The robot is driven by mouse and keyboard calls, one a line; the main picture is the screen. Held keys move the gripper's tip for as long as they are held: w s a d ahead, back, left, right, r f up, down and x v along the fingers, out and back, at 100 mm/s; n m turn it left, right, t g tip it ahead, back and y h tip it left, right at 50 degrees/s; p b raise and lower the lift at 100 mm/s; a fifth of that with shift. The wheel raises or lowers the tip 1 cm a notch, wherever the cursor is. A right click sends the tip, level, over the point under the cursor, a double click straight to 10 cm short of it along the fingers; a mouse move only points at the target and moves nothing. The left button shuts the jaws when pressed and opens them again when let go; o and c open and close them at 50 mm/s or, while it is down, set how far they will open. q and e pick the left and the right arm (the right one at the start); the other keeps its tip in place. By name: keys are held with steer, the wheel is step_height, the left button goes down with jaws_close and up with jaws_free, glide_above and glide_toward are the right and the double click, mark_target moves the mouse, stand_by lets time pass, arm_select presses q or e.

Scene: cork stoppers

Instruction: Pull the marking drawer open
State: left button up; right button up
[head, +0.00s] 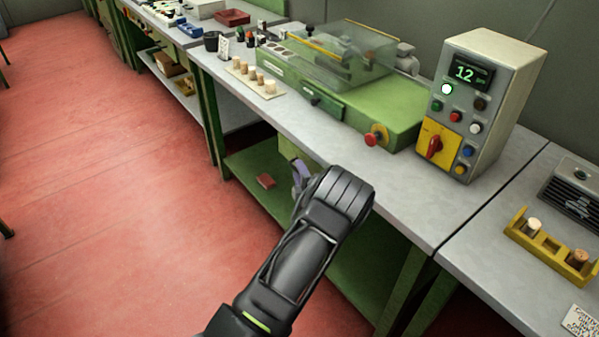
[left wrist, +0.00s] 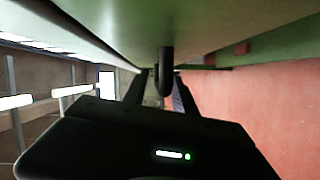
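A pale green drawer front (left wrist: 130,28) fills the top of the left wrist view, under the bench edge. A dark handle (left wrist: 165,72) sticks out from it. In the head view only a small part of this front (head: 285,146) shows below the benchtop, and my arm hides the handle. My left gripper (head: 300,174) is at the bench front, below the top. In the left wrist view its two fingers (left wrist: 160,92) are apart, one on each side of the handle. A gap shows beside the handle; contact is unclear. My right gripper is not in view.
A green machine (head: 395,102) with a clear cover and a grey control box (head: 483,90) stand on the bench. A cork rack (head: 254,79) is near the edge. A red box (head: 265,180) lies on the lower shelf. The red floor in front is clear.

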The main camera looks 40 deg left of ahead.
arm_select(q)
jaws_close()
steer(key=shift+f, duration=0.1)
stand_by(1.2)
